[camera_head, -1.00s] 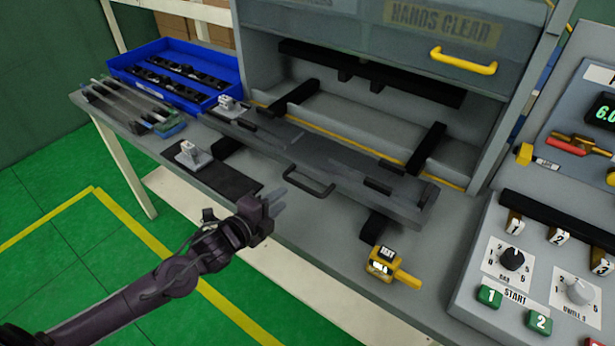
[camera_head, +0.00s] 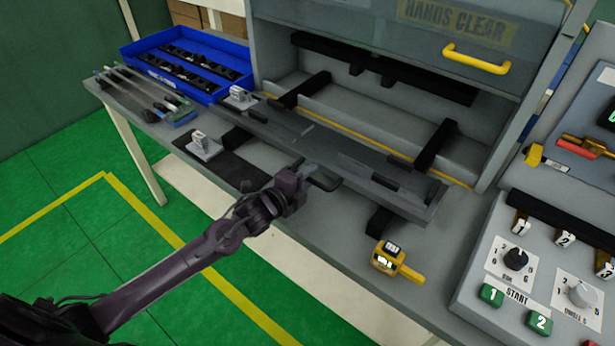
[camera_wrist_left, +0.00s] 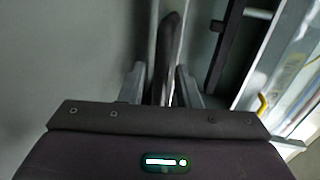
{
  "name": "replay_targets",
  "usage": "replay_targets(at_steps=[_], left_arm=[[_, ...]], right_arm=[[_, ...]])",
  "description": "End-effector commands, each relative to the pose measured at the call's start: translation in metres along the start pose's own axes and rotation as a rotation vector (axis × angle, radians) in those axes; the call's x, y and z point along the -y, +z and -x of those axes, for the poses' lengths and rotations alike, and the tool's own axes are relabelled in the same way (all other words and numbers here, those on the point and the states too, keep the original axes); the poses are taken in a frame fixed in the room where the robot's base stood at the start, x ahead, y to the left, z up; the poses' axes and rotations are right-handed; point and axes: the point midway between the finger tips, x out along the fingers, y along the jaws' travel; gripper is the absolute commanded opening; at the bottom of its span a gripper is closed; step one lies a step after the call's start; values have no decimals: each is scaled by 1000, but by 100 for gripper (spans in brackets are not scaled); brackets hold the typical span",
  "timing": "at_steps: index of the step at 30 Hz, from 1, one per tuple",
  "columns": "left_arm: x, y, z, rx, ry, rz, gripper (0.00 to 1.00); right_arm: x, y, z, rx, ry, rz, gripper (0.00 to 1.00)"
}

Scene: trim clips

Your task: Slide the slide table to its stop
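The slide table (camera_head: 345,160) is a long grey tray on the bench, lying in front of the press opening. Its black handle (camera_head: 327,184) is on the near side, partly hidden by my gripper. My left gripper (camera_head: 310,174) is at this handle. In the left wrist view the two grey fingers (camera_wrist_left: 160,85) stand apart, with the dark handle bar (camera_wrist_left: 170,45) between them. Gaps show beside the bar, so the gripper looks open around it. My right gripper is in neither view.
A blue bin (camera_head: 185,68) with black parts stands at the back left. A yellow device (camera_head: 391,262) sits on the bench right of the handle. A control panel (camera_head: 545,260) with knobs and buttons is at the right. The yellow-handled guard (camera_head: 476,60) is above the opening.

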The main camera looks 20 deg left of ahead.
Motion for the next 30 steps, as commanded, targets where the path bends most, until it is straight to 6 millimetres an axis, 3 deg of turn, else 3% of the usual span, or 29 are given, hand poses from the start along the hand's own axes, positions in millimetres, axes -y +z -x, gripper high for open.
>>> replay_targets(at_steps=[1, 7, 20, 26, 30], left_arm=[[0, 0, 0, 0, 0, 0, 26], [0, 0, 0, 0, 0, 0, 0], [0, 0, -5, 1, -1, 0, 0], [4, 1, -32, 2, -6, 0, 0], [9, 1, -64, 2, -9, -1, 0]], right_arm=[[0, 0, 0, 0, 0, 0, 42], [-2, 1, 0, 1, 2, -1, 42], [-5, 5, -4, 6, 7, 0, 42], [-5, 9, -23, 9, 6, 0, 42], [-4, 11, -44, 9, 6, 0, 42]])
